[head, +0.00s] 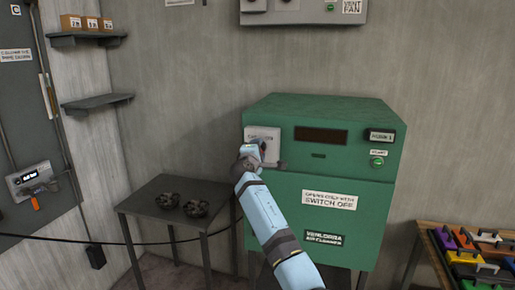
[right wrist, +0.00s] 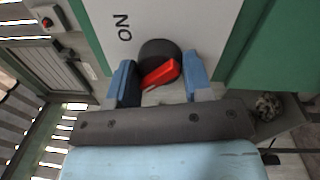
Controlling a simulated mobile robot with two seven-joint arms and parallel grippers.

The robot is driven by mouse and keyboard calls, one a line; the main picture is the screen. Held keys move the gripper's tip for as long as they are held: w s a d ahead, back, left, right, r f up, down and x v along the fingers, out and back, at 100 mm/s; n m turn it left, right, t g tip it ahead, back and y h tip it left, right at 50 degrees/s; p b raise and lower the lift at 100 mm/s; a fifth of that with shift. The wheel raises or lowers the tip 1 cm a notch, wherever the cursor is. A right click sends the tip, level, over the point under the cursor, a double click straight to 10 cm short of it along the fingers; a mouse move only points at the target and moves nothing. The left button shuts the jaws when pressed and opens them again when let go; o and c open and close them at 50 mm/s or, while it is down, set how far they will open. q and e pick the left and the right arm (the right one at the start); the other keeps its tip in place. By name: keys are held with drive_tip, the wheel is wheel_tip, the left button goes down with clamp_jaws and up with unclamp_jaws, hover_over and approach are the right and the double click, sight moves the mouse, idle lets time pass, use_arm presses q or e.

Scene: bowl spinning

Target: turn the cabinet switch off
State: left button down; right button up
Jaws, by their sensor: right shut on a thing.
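The green cabinet (head: 320,111) stands against the wall, with a pale switch plate (head: 262,133) at its upper left front. In the right wrist view the switch is a round black knob (right wrist: 153,52) with a red handle (right wrist: 160,73), which lies slanted. The word ON, turned sideways, is printed on the plate beside the knob. My right gripper (head: 255,152) is at the switch and hides most of it in the head view. My left gripper is not in view.
A small dark table (head: 165,187) with two dark round objects (head: 182,205) stands left of the cabinet. A bench with coloured items (head: 475,258) is at the lower right. A green button (head: 377,162) is on the cabinet's right side. Shelves (head: 97,102) hang on the left.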

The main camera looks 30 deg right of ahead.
drive_tip(key=shift+n, duration=0.3)
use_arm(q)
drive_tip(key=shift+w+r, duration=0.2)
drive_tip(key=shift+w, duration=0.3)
use_arm(e)
drive_tip(key=o, duration=0.9)
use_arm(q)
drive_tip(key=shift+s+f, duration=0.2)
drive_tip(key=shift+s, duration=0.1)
